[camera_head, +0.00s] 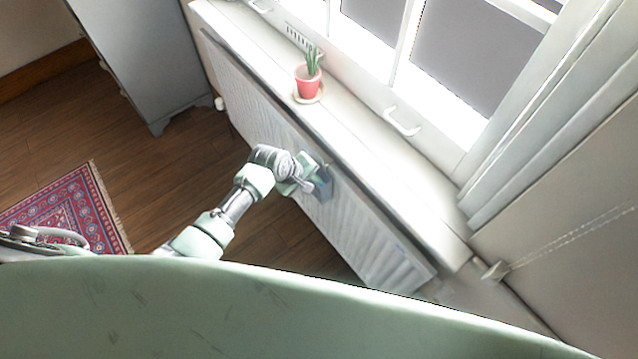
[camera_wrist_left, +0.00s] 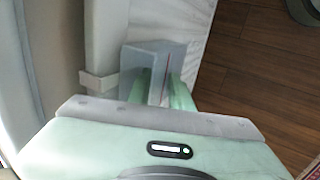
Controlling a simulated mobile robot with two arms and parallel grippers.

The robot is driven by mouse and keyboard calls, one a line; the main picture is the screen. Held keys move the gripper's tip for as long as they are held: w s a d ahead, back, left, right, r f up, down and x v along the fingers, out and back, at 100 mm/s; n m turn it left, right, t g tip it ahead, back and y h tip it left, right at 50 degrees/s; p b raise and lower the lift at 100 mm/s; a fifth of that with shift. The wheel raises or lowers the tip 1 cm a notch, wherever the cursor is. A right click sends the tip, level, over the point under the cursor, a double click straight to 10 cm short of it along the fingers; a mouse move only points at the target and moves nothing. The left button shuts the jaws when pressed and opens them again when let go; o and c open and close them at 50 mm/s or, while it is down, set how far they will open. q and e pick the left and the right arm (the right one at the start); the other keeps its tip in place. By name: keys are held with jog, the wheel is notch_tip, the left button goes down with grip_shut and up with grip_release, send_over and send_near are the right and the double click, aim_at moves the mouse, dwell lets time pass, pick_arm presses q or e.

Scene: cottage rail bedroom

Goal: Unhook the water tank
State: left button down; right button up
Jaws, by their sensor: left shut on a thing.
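The water tank (camera_head: 325,181) is a small blue-grey box at the front face of the white radiator (camera_head: 372,236), below the window sill. In the left wrist view the tank (camera_wrist_left: 142,60) shows as a grey box with a thin reddish line, between the pale green fingers. My left gripper (camera_head: 313,181) is shut on the tank at the radiator; its fingers also show in the left wrist view (camera_wrist_left: 158,86). Whether the tank's hook sits on the radiator is hidden. My right gripper is in neither view.
A red flowerpot (camera_head: 308,84) with a green plant stands on a saucer on the white sill (camera_head: 370,170). A grey cabinet (camera_head: 150,60) stands at the upper left. A patterned rug (camera_head: 72,212) lies on the wooden floor. The floor before the radiator is clear.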

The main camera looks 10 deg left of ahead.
pick_arm(q)
jog(key=shift+w+d+r, duration=0.25)
jog(key=shift+w+r, duration=0.05)
jog(key=shift+r, duration=0.1)
jog(key=shift+w+r, duration=0.1)
jog(key=shift+r, duration=0.15)
jog(key=shift+d+r+p, duration=0.1)
jog(key=shift+r+p, duration=1.05)
jog(key=shift+p, duration=0.35)
jog(key=s+a+p, duration=0.4)
jog(key=s, duration=0.2)
jog(key=shift+a+f, duration=0.3)
jog(key=shift+a, duration=0.05)
jog(key=shift+p, duration=0.3)
